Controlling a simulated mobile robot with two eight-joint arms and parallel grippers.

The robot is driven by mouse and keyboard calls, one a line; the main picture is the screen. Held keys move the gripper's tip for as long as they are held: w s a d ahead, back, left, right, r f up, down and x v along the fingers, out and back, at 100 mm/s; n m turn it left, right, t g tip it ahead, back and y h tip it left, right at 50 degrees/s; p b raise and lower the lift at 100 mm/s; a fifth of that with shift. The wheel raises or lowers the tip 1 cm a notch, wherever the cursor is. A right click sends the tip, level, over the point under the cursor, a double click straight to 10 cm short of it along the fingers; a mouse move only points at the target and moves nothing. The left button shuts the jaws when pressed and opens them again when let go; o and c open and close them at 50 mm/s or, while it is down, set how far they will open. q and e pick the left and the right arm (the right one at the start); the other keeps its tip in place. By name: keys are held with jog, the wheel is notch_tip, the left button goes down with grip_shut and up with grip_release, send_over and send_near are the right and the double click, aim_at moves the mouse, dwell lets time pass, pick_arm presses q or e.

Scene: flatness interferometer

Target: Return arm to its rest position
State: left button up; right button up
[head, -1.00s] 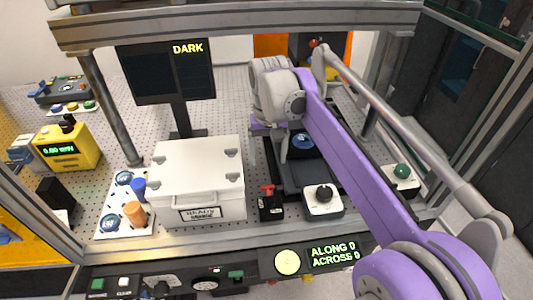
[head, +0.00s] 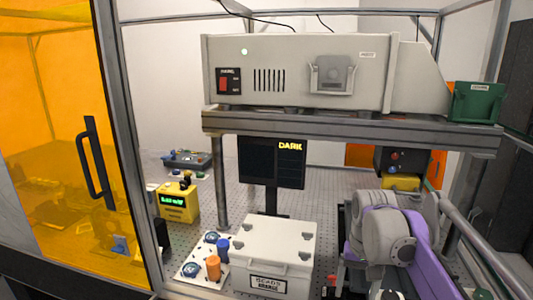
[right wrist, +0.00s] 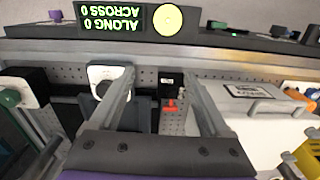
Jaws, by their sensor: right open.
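My right arm (head: 428,250), grey and purple, comes in from the lower right in the head view and reaches in under the overhead beam. Its gripper is largely hidden by the wrist in that view. In the right wrist view the right gripper (right wrist: 159,80) has two grey fingers spread apart with nothing held between them. Beyond and between the fingers are the bench edge and a small black block with a red top (right wrist: 171,104). My left gripper is in neither view.
A grey overhead housing (head: 300,70) rests on the beam (head: 330,124). A white lidded box (head: 275,241), a dark monitor (head: 270,162) and a yellow meter (head: 178,203) stand on the perforated bench. An orange door (head: 60,170) with a black handle is at left.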

jog(key=s+a+f+n+t, duration=0.2)
jog(key=s+f+t, duration=0.3)
jog(key=s+f, duration=1.1)
jog(key=s+n, duration=0.1)
jog(key=s, duration=0.3)
jog(key=shift+a+f+t, duration=0.15)
jog(key=shift+a+t, duration=0.15)
jog(key=shift+a, duration=0.1)
